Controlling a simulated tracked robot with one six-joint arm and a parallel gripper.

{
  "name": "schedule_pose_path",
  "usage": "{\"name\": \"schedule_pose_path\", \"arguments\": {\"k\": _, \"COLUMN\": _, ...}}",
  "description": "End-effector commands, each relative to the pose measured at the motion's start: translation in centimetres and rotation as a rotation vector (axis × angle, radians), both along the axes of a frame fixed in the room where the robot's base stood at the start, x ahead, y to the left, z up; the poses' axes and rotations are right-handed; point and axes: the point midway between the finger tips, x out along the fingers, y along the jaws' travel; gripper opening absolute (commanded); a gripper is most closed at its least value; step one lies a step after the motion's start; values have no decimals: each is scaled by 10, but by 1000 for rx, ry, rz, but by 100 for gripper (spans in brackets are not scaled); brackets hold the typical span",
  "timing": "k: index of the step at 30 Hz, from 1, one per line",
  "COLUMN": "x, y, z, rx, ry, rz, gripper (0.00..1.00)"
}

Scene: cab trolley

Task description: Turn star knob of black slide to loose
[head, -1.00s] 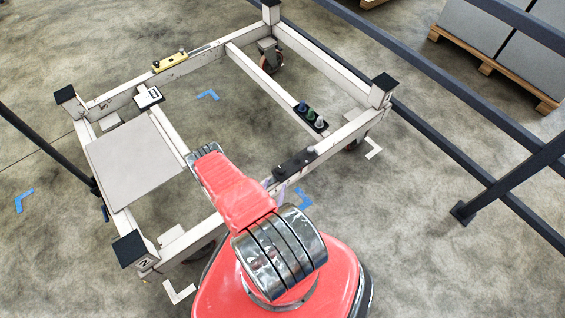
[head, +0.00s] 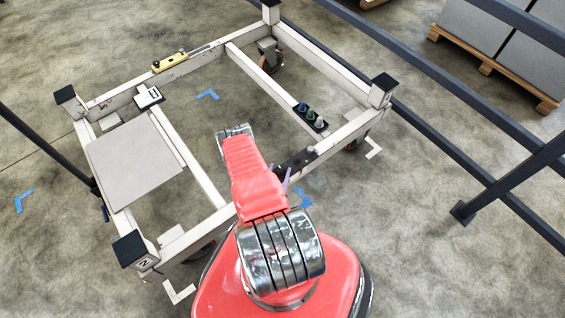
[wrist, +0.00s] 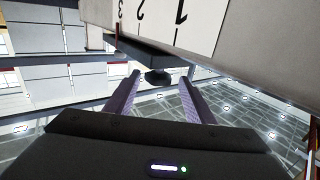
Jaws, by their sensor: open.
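The black slide (head: 297,160) sits on the near white rail of the trolley in the head view, partly behind my red arm. In the wrist view, the slide's dark body (wrist: 143,52) lies against the rail, and a dark knob (wrist: 157,77) stands out from it. My gripper (wrist: 160,84) is open, its two purple fingers pointing at the knob, one to each side in the picture. Whether they touch it or stop short of it I cannot tell. In the head view only a pale purple finger (head: 287,180) shows beside my arm. The knob's lobes are too dark to make out.
A white scale (wrist: 170,22) with upside-down numbers runs along the rail. A yellow slide (head: 170,62) is on the far rail. A dark plate with coloured knobs (head: 311,117) sits on the crossbar. A grey panel (head: 133,162) covers the trolley's left part. Dark railings (head: 440,75) stand right.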

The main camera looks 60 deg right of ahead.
Motion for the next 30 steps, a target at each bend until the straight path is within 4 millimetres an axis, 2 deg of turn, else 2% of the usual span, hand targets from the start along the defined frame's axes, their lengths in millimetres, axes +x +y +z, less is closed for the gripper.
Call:
{"name": "schedule_pose_path", "arguments": {"k": 9, "x": 5, "y": -40, "z": 1, "rx": -3, "ry": -2, "rz": -3, "gripper": 49}}
{"name": "schedule_pose_path", "arguments": {"k": 15, "x": 9, "y": -57, "z": 0, "rx": -1, "ry": -1, "rz": -1, "gripper": 49}}
{"name": "schedule_pose_path", "arguments": {"k": 25, "x": 9, "y": -60, "z": 0, "rx": 0, "ry": 0, "rz": -1, "gripper": 49}}
{"name": "schedule_pose_path", "arguments": {"k": 30, "x": 9, "y": -60, "z": 0, "rx": 0, "ry": 0, "rz": -1, "gripper": 37}}
